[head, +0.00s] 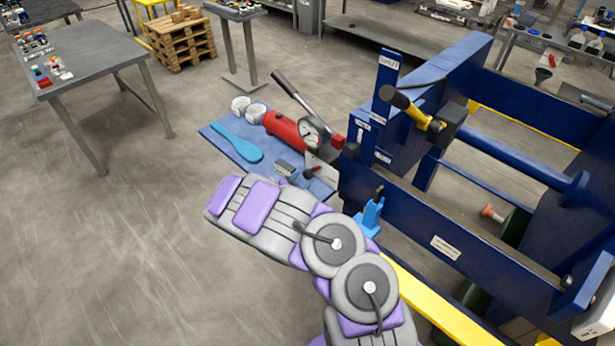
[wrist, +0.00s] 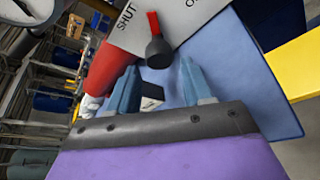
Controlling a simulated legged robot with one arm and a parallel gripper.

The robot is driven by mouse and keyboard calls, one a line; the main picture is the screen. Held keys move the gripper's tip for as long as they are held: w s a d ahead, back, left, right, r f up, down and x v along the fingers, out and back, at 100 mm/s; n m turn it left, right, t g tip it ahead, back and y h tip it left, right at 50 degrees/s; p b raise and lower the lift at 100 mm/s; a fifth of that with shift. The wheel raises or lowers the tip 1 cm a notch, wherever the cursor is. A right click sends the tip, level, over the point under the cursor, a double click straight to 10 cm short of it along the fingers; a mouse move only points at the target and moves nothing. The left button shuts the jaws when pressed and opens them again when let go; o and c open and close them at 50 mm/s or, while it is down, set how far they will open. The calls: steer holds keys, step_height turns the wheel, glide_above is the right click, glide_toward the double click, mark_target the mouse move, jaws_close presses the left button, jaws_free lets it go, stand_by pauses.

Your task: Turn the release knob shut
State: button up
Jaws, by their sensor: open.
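The release knob (wrist: 158,52) is dark and round with a red pointer. It sits on a pale plate (wrist: 188,22) lettered SHUT on the left and a partly cut-off word beginning with O on the right. The pointer aims between the two words. In the head view the knob (head: 312,172) is small, at the base of the red hand pump (head: 285,128). My gripper (wrist: 160,76) is open in the wrist view, its two blue-grey fingertips just short of the knob, one to each side. Contact does not show.
The pump's gauge (head: 310,132) and lever rise behind the knob. The blue press frame (head: 440,230) stands close on the right. The floor at left is clear.

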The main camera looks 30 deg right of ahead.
mark_target(306, 176)
steer(key=x, duration=0.6)
steer(key=shift+b, duration=0.4)
steer(key=c, duration=0.7)
